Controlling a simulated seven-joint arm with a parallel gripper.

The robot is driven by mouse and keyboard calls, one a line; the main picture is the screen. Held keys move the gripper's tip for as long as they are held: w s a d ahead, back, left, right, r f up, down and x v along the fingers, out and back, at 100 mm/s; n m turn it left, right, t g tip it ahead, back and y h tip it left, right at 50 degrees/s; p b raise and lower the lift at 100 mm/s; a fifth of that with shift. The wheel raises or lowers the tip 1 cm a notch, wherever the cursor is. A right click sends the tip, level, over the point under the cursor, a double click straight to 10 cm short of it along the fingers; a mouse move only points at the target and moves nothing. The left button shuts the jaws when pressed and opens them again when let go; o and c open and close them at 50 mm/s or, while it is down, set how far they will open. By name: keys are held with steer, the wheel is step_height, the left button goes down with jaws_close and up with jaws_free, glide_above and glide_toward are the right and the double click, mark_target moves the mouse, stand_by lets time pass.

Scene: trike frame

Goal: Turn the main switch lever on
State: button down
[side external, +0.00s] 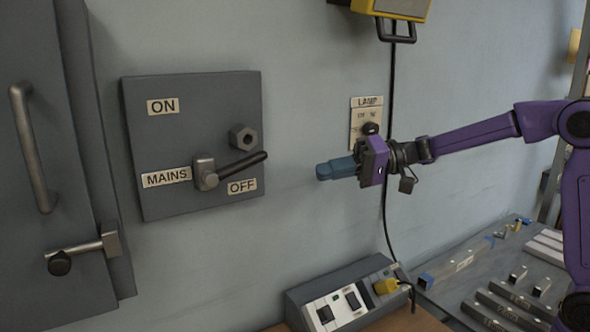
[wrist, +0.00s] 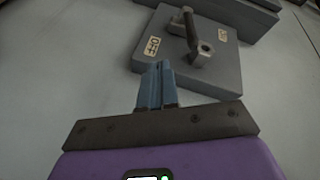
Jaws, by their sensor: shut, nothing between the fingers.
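The main switch is a grey panel (side external: 190,120) on the wall with ON, MAINS and OFF labels. Its dark lever (side external: 240,166) runs from a metal pivot block (side external: 205,174) toward the right and slightly up, just above the OFF label (side external: 242,186). In the wrist view the lever (wrist: 190,30) shows at the top, beside a hex nut (wrist: 205,50). My gripper (side external: 320,172) has blue fingers, shut and empty, to the right of the panel and apart from the lever. The fingertips also show in the wrist view (wrist: 158,66), below the panel's edge.
A grey cabinet door (side external: 40,160) with a handle and latch stands left of the panel. A LAMP plate (side external: 366,122) and a hanging black cable are behind my gripper. A socket box (side external: 345,300) sits below, and a bench with metal parts (side external: 500,290) is at lower right.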

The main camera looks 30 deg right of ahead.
mark_target(237, 167)
steer(key=w+f+m+t+h, duration=0.2)
steer(key=f+m+t+h, duration=0.1)
steer(key=f+m+h, duration=0.55)
steer(key=w+f+m+t+h, duration=0.3)
steer(key=f+m+h, duration=0.3)
steer(key=f+m, duration=0.6)
steer(key=s+a+r+m+t+y, duration=0.4)
steer(key=s+a+r+m+t, duration=0.7)
steer(key=s+t, duration=0.15)
steer(key=s+r+x, duration=0.1)
steer(key=r+x, duration=0.1)
steer(key=x, duration=1.1)
steer(key=shift+s+a, duration=0.25)
steer(key=shift+a, duration=0.05)
steer(key=shift+r+n+g, duration=0.1)
steer(key=shift+n+g, duration=0.15)
steer(key=shift+n, duration=0.1)
